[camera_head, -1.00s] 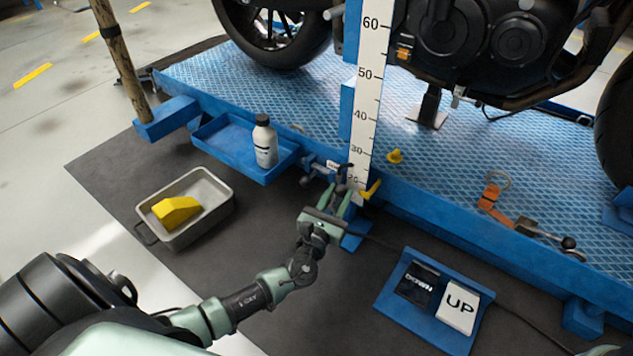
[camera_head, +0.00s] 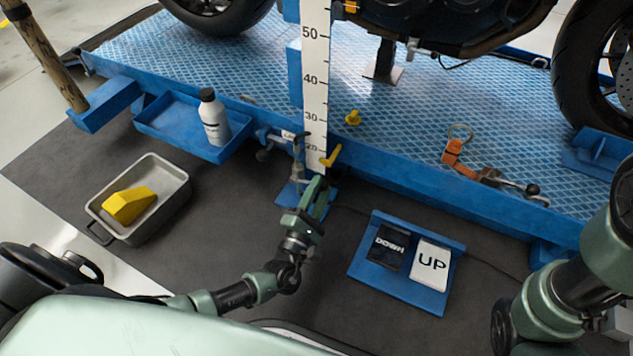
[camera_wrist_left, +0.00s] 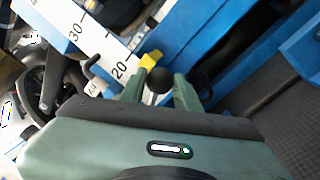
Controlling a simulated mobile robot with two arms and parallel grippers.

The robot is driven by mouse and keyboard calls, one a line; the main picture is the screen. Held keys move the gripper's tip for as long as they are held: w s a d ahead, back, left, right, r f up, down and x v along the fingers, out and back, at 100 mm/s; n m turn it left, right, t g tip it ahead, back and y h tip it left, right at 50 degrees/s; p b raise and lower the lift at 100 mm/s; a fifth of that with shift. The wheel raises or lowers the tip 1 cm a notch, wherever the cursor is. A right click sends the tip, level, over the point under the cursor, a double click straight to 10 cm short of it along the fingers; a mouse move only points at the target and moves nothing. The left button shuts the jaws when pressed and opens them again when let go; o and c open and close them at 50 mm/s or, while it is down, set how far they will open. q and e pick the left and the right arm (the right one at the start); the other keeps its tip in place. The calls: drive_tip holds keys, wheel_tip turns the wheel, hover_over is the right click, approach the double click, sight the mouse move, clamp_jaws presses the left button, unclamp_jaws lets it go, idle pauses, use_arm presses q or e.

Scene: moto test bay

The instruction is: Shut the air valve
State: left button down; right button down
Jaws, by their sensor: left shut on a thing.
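My left gripper (camera_head: 317,188) is low in front of the blue lift's edge, at the foot of the upright scale. In the left wrist view its two green fingers (camera_wrist_left: 160,88) are on either side of a round black knob (camera_wrist_left: 160,79), and it is shut on that knob. What the knob is joined to is hidden. A yellow lever (camera_head: 331,156) sticks out beside the scale, just beyond the fingers; it also shows in the left wrist view (camera_wrist_left: 150,59). A small valve fitting with a white tag (camera_head: 288,135) is to its left. I cannot tell which part is the air valve's handle. My right gripper is not in view.
The scale (camera_head: 315,80) rises behind the gripper. A blue tray (camera_head: 165,128) with a white bottle (camera_head: 213,117) and a grey pan (camera_head: 170,185) with a yellow wedge (camera_head: 129,205) are left. The DOWN/UP pedal (camera_head: 405,283) is right. An orange-handled clamp (camera_head: 455,156) is on the lift.

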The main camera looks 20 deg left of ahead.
use_arm(q)
drive_tip(key=shift+d+f+m+h+b, duration=0.1)
drive_tip(key=shift+f+m+h+b, duration=0.2)
drive_tip(key=shift+f+m, duration=0.7)
drive_tip(key=shift+d+f+m+h+b, duration=0.15)
drive_tip(key=shift+f+m+h, duration=0.35)
drive_tip(key=shift+m, duration=0.9)
drive_tip(key=shift+f, duration=0.2)
drive_tip(key=c, duration=1)
unclamp_jaws()
drive_tip(key=shift+a, duration=0.1)
drive_tip(key=shift+c, duration=0.2)
drive_tip(key=p+v, duration=0.2)
drive_tip(key=v, duration=0.5)
drive_tip(key=shift+s+p, duration=0.35)
drive_tip(key=shift+s, duration=0.1)
